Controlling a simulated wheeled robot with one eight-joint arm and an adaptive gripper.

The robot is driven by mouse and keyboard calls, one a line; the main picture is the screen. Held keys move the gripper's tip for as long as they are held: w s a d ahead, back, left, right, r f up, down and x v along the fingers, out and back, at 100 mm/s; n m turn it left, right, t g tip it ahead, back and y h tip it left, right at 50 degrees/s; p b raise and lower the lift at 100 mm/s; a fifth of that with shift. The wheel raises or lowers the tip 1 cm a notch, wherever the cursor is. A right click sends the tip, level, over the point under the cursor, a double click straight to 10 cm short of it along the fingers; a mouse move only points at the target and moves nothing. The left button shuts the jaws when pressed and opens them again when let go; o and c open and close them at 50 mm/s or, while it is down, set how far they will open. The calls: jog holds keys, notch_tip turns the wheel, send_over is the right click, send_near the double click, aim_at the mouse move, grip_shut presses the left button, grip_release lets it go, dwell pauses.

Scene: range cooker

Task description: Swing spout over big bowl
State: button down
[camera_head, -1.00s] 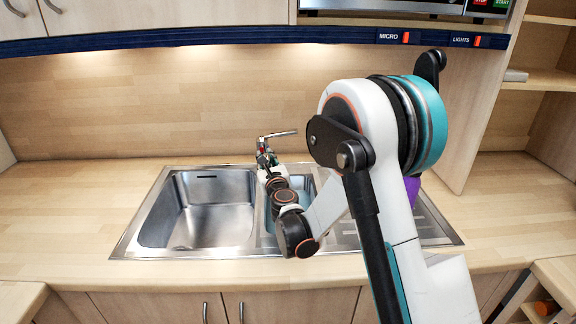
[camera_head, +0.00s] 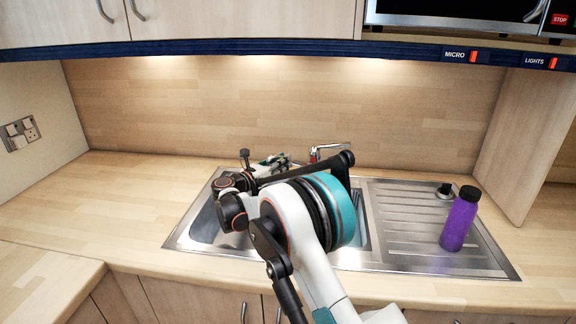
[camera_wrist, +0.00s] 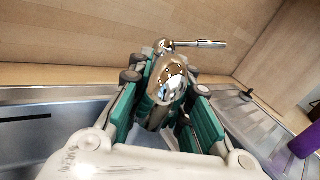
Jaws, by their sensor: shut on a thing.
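The chrome tap (camera_head: 316,153) stands at the back of the steel sink, with its lever pointing right. In the wrist view its spout (camera_wrist: 170,82) lies between my gripper's green pads. My gripper (camera_head: 274,161) is shut on the spout, left of the tap's base. The gripper also shows in the wrist view (camera_wrist: 160,112). The spout seems to reach left toward the back of the big bowl (camera_head: 205,226). My arm covers much of the big bowl and the spout in the head view, so I cannot tell exactly where the spout's tip is.
The small bowl (camera_head: 361,228) is partly behind my arm. A purple bottle (camera_head: 459,222) stands on the ridged drainer (camera_head: 400,225) at right. A black plug (camera_head: 445,190) lies near it. The worktop (camera_head: 120,215) at left is clear. A cupboard and microwave hang above.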

jog(key=shift+w+a+m+g+h, duration=0.55)
jog(key=shift+w+m+g+h, duration=0.05)
jog(key=shift+w+g+h, duration=0.1)
jog(key=shift+r, duration=0.1)
jog(key=c, duration=1.5)
grip_release()
jog(key=shift+w, duration=0.15)
jog(key=shift+o, duration=0.2)
jog(key=v, duration=1.2)
